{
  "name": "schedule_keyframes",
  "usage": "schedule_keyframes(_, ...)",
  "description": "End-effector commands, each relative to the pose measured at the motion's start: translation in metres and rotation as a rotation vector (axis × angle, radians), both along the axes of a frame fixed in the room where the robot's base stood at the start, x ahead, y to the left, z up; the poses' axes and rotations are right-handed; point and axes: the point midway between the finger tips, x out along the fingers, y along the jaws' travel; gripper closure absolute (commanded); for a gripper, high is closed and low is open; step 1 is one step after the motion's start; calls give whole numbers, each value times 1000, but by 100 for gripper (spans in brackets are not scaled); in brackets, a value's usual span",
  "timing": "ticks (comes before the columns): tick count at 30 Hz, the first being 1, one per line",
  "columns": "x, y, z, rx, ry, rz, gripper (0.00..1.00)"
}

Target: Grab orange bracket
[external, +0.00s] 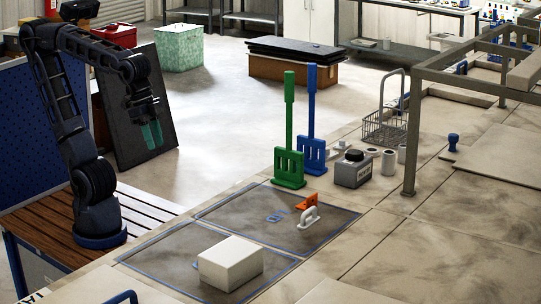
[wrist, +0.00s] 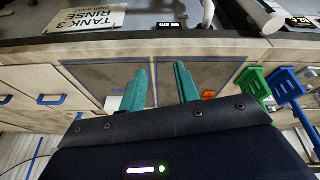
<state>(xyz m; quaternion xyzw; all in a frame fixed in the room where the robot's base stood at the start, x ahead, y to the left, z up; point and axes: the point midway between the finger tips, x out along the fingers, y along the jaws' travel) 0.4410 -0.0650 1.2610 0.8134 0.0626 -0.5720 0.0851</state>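The orange bracket (external: 306,202) lies on the dark, blue-edged panel (external: 240,221) on the counter, right beside a white handle-shaped piece (external: 309,217). In the wrist view a small orange patch (wrist: 208,94), likely the bracket, shows just right of the right finger. My gripper (external: 151,132) hangs in the air at the left, well away from the bracket, with teal fingers pointing down. In the wrist view my gripper (wrist: 160,85) has its two fingers apart with nothing between them.
A white block (external: 230,262) sits on the nearer panel. A small blue piece (external: 275,215) lies left of the bracket. Green (external: 289,165) and blue (external: 312,150) paddles stand behind it. A grey container (external: 352,170) and a wire basket (external: 385,127) stand farther right.

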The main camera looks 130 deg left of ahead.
Motion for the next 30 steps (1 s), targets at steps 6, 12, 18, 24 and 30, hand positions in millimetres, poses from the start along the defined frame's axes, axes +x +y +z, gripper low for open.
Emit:
schedule_keyframes(6,61,20,22,-56,51,182,68)
schedule_keyframes(12,117,42,33,-99,96,347,68)
schedule_keyframes(18,174,68,36,-138,137,516,68)
schedule_keyframes(24,230,98,30,-169,176,686,68)
schedule_keyframes(30,284,132,15,-194,214,856,68)
